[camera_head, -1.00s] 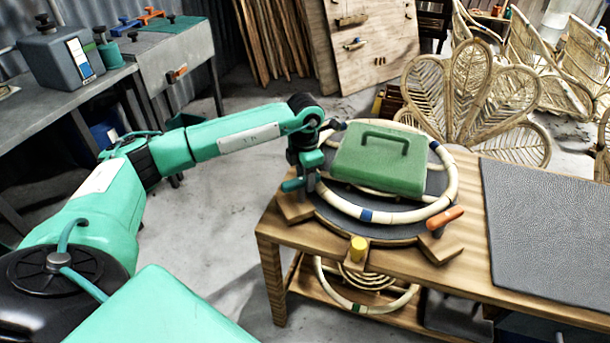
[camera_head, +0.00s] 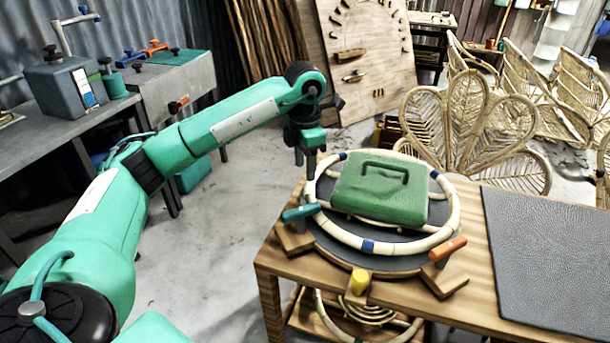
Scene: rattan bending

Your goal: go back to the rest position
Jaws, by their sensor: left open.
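My left gripper (camera_head: 306,160) hangs over the left edge of the wooden bench, pointing down. It is open and empty, above a teal-handled clamp (camera_head: 300,212) and apart from it. A cream rattan ring (camera_head: 405,246) with blue bands lies on a round dark board (camera_head: 334,250) on the bench. A green block with a handle (camera_head: 385,190) sits on the board inside the ring. An orange-handled clamp (camera_head: 447,248) stands at the ring's right front. A yellow knob (camera_head: 360,281) is at the board's front. My right gripper is not in view.
A dark mat (camera_head: 555,260) covers the bench's right part. A grey table with a grey tank (camera_head: 68,88) stands at the left. Rattan chair backs (camera_head: 475,130) stand behind the bench. Open floor (camera_head: 210,240) lies between the grey table and the bench.

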